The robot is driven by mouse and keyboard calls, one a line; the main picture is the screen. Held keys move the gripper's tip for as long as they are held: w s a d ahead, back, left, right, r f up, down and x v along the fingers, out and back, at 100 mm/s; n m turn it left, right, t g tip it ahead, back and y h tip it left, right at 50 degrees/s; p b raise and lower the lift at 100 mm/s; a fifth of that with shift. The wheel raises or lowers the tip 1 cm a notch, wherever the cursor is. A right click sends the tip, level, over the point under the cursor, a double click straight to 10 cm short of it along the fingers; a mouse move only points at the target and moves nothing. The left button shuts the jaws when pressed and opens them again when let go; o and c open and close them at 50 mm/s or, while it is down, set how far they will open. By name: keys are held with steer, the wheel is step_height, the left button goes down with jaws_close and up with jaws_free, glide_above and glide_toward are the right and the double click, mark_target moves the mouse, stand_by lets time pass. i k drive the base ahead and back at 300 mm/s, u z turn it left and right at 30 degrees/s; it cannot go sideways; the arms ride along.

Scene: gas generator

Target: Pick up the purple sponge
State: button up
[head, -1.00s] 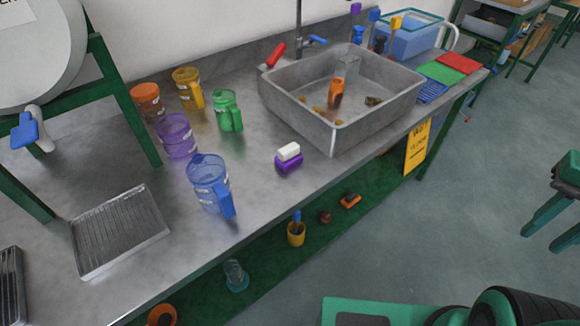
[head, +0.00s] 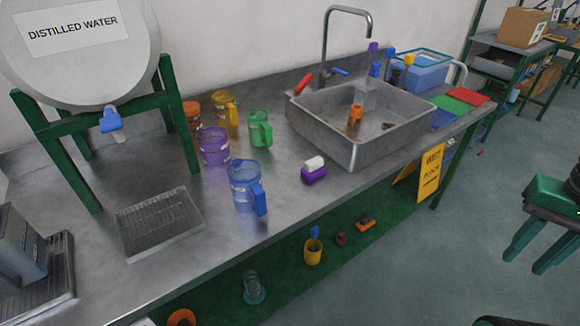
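The purple sponge (head: 314,175) lies on the grey metal bench top (head: 285,203), near its front edge. A white block (head: 314,163) sits on top of it or forms its upper part; I cannot tell which. The sponge is to the right of the blue jug (head: 244,187) and in front of the sink. Nothing touches it from the sides. My gripper is not in view.
A metal sink (head: 349,152) stands right of the sponge. Purple, green, yellow and orange jugs (head: 214,147) stand behind left. A wire tray (head: 160,222) lies left, under a distilled water tank (head: 75,45). A green lower shelf (head: 285,262) runs below. Floor in front is clear.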

mark_target(314, 169)
steer(key=u, duration=0.05)
steer(key=i, duration=0.9)
steer(key=z, duration=0.45)
